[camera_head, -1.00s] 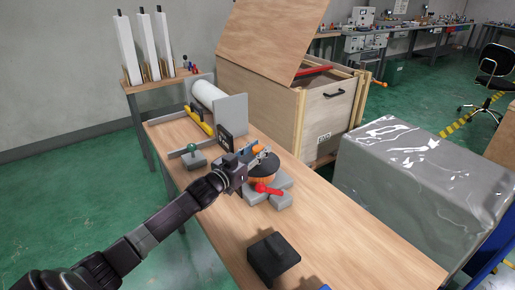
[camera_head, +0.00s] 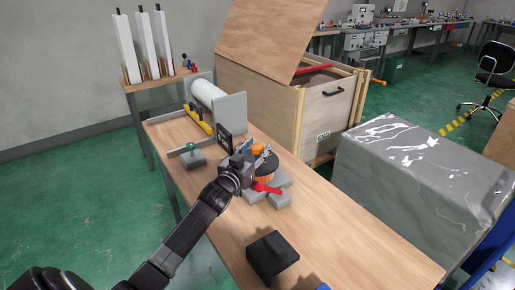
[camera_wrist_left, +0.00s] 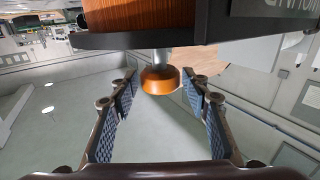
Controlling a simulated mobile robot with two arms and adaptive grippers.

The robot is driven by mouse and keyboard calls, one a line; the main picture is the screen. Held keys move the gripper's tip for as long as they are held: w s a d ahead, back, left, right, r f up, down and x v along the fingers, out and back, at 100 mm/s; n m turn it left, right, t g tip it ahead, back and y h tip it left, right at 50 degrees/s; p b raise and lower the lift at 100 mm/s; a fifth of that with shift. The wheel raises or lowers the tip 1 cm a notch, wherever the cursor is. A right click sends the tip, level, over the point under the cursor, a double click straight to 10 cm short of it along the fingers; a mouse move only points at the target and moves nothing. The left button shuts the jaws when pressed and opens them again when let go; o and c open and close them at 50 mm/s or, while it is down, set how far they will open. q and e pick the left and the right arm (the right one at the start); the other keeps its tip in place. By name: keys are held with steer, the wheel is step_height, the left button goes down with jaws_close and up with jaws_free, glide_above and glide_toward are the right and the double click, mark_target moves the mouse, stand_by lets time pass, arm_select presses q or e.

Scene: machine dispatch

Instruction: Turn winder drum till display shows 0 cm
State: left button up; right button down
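The winder drum (camera_head: 265,173), wound in copper-orange, stands on a grey base on the bench. Its orange knob (camera_head: 257,148) rises above the dark top flange. In the left wrist view the knob (camera_wrist_left: 160,80) hangs on a grey stem below the flange, with the copper winding (camera_wrist_left: 150,14) behind. My left gripper (camera_head: 265,157) is at the drum's top. In the wrist view its fingers (camera_wrist_left: 160,98) are open on either side of the knob, with gaps visible. A dark panel (camera_head: 224,140), possibly the display, stands beyond; no reading is legible. My right gripper is not in view.
A red lever (camera_head: 267,188) sits at the drum's base. A green-knobbed grey block (camera_head: 193,158), a white roll (camera_head: 208,95) and a black box (camera_head: 272,258) share the bench (camera_head: 330,230). A wooden crate (camera_head: 325,115) stands behind. The front bench is mostly clear.

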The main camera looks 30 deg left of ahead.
arm_select(q)
steer(key=shift+o, duration=0.3)
steer(key=shift+s+f, duration=0.15)
steer(key=shift+f, duration=0.05)
steer(key=shift+s, duration=0.25)
steer(key=s+d, duration=0.1)
steer(key=s, duration=1)
steer(key=shift+d, duration=0.4)
steer(key=shift+c, duration=0.2)
